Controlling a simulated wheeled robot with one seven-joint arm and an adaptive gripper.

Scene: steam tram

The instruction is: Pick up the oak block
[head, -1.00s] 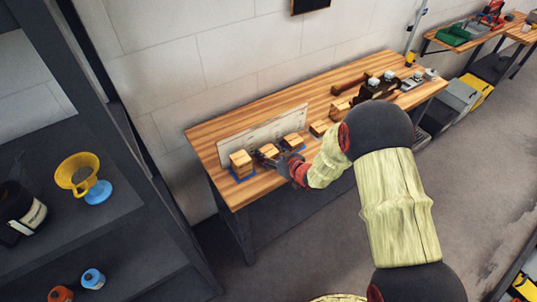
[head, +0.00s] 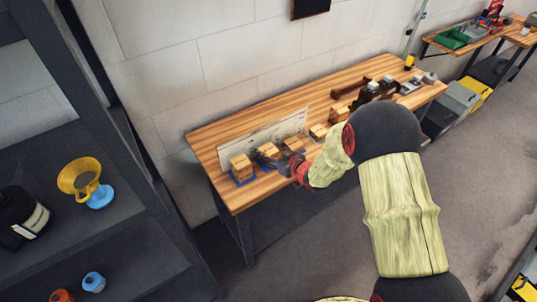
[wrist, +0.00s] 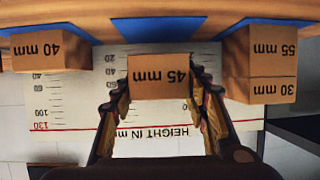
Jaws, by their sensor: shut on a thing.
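A wooden block marked 45 mm (wrist: 160,75) is between the fingers of my gripper (wrist: 162,102) in the wrist view, which is upside down. The gripper is shut on it. A gap shows between this block and the bench top, so it appears slightly raised. In the head view the held block (head: 268,151) is partly hidden by my gripper (head: 276,158). A 40 mm block (wrist: 50,50) stands to one side. On the other side a 55 mm block (wrist: 275,53) and a 30 mm block (wrist: 273,90) are stacked. No label in view says oak.
A white height-scale board (wrist: 75,98) stands behind the blocks. The wooden bench (head: 225,135) stands against the wall. A dark shelf (head: 150,240) with a yellow funnel (head: 78,178) stands at the left.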

